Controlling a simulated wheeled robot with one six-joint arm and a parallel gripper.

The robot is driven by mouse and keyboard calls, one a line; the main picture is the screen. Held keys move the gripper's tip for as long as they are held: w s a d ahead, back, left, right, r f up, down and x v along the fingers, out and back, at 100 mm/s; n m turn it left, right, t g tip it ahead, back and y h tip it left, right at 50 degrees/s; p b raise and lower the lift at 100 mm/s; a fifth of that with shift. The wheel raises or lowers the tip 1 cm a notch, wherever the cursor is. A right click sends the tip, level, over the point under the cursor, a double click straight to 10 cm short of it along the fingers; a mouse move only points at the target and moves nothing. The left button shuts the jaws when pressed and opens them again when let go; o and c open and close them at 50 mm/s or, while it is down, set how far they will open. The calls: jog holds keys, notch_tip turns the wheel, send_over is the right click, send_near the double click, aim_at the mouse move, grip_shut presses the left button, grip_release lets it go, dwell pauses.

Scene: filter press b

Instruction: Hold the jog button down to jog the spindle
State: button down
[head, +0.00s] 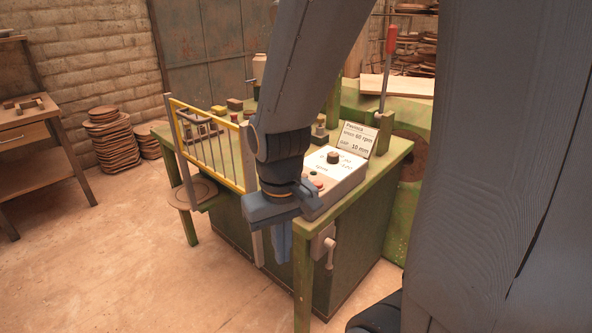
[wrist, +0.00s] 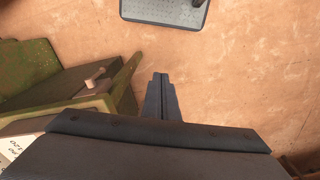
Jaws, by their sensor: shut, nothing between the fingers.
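The white control panel (head: 345,178) sits on the near right of a green machine bench (head: 385,160). It carries a black knob (head: 333,157) and a red button (head: 318,184). I cannot make out a button marked jog; my gripper and wrist cover the panel's near left part. My gripper (head: 281,258) is shut and empty, pointing down in front of the bench's near edge, apart from the buttons. In the wrist view my shut fingers (wrist: 160,78) are over bare floor, and a corner of the panel (wrist: 10,150) shows at the lower left.
A yellow-framed guard (head: 212,145) stands at the bench's left. A sign (head: 358,138) and a red-gripped lever (head: 390,45) stand behind the panel.

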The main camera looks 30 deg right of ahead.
jog(key=w+d+r+m+t+p, duration=0.4)
jog(key=w+d+p, duration=0.4)
jog(key=w+p, duration=0.2)
jog(key=w+d+r+m+t+p, duration=0.5)
jog(key=w+d+r+p, duration=0.4)
jog(key=w, duration=0.2)
jog(key=shift+d+m+h+p, duration=0.15)
jog(key=shift+m+h+p, duration=0.15)
jog(key=shift+m+p, duration=0.1)
jog(key=shift+w, duration=0.1)
notch_tip(320, 180, down, 8)
jog(key=b, duration=0.7)
jog(key=shift+r, duration=0.1)
jog(key=shift+f+b, duration=0.45)
jog(key=shift+f, duration=0.1)
dwell(0.6)
jog(key=shift+f, duration=0.3)
